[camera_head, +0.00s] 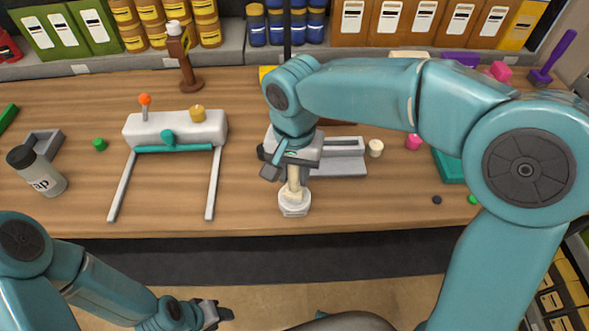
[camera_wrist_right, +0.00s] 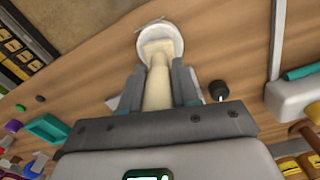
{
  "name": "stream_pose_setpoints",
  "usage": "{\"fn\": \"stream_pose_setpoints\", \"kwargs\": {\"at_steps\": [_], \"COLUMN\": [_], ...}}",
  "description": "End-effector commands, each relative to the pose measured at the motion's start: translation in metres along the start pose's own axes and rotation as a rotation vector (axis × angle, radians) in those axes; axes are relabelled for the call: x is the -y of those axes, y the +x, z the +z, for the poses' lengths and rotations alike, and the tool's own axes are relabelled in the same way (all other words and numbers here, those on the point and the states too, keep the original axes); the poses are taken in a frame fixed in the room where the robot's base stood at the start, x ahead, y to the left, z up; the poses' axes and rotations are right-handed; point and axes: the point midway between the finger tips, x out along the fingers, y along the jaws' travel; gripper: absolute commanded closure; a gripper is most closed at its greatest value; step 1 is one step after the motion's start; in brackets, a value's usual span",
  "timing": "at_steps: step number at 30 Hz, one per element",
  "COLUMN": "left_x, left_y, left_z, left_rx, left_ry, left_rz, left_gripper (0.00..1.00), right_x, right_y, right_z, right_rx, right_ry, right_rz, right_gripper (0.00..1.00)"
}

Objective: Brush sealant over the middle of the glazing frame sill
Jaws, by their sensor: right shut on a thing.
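My right gripper (camera_head: 290,168) is shut on a brush with a cream handle (camera_head: 294,179). The brush points down, its lower end at a small round white pot (camera_head: 294,206) near the table's front edge. The wrist view shows the cream handle (camera_wrist_right: 157,84) between the fingers and the white pot (camera_wrist_right: 160,34) beyond; the bristles are hidden. A grey frame-like piece (camera_head: 345,166) lies just behind the gripper, partly covered by it; I cannot tell whether it is the glazing frame. My left gripper (camera_head: 217,314) is low, in front of the table, its jaw opening unclear.
A white block (camera_head: 150,130) with a teal bar and two grey legs stands left of the pot. A cream cylinder (camera_head: 375,148) is to the right. Bare wood lies between the legs and pot.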

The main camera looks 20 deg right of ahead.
Motion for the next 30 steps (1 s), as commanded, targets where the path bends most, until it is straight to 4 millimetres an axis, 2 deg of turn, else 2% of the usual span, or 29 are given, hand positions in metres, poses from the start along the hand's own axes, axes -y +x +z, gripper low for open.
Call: {"fn": "stream_pose_setpoints", "kwargs": {"at_steps": [21,30], "left_x": [-0.018,-0.019], "left_y": [-0.051,-0.053], "left_z": [0.001,0.001], "left_rx": [0.0,0.0], "left_ry": [0.0,0.0], "left_rz": [0.0,0.0], "left_gripper": [0.57,0.57], "right_x": [0.0,0.0], "right_y": [-0.065,-0.069], "right_z": [0.0,0.0], "right_rx": [0.0,0.0], "right_ry": [0.0,0.0], "right_rz": [-0.001,0.0], "right_gripper": [1.0,1.0]}}
